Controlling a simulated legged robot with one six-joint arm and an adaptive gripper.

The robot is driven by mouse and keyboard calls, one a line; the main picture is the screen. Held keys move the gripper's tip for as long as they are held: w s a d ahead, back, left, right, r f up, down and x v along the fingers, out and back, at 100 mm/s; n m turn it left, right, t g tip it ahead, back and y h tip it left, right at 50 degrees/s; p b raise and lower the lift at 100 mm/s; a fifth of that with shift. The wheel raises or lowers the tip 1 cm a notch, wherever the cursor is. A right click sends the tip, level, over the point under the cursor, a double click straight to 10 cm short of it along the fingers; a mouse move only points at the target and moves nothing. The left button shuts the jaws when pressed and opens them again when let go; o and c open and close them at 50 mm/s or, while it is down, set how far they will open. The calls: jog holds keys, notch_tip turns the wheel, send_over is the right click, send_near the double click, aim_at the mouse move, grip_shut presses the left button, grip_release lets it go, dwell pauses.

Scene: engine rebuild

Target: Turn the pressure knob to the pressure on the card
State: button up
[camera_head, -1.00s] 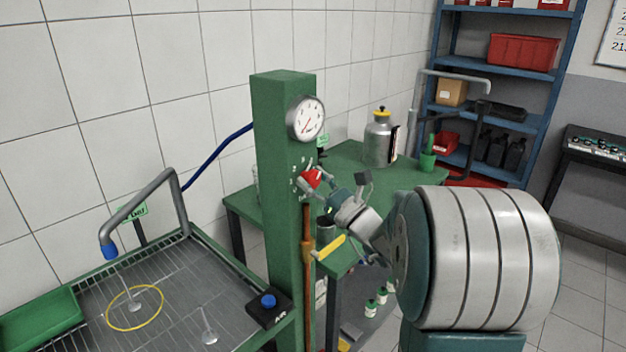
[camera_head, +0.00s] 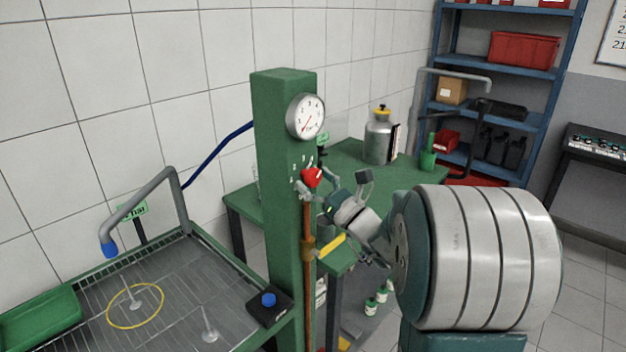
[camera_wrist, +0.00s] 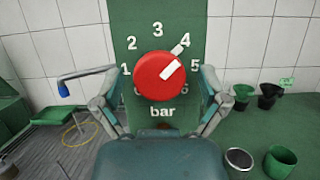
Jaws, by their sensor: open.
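The red pressure knob (camera_wrist: 158,78) sits on the green column, ringed by white numbers above the word "bar". It also shows in the head view (camera_head: 311,178). Its white pointer is turned up and right, toward the 4. My gripper (camera_wrist: 162,80) is open, with one finger at the left of the knob and one at the right; gaps seem to show on both sides. In the head view my gripper (camera_head: 318,187) is at the knob. The round white gauge (camera_head: 306,117) is above it, its reddish needle pointing down left. I cannot make out a card with a pressure.
A copper pipe (camera_head: 307,277) with a yellow lever (camera_head: 330,246) runs below the knob. A wire-rack tray (camera_head: 175,285) stands left, with a black box with a blue button (camera_head: 268,300). A green bench (camera_head: 350,160) behind holds a metal canister (camera_head: 380,140).

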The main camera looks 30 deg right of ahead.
jog(key=v, duration=1.2)
jog(key=shift+f, duration=0.1)
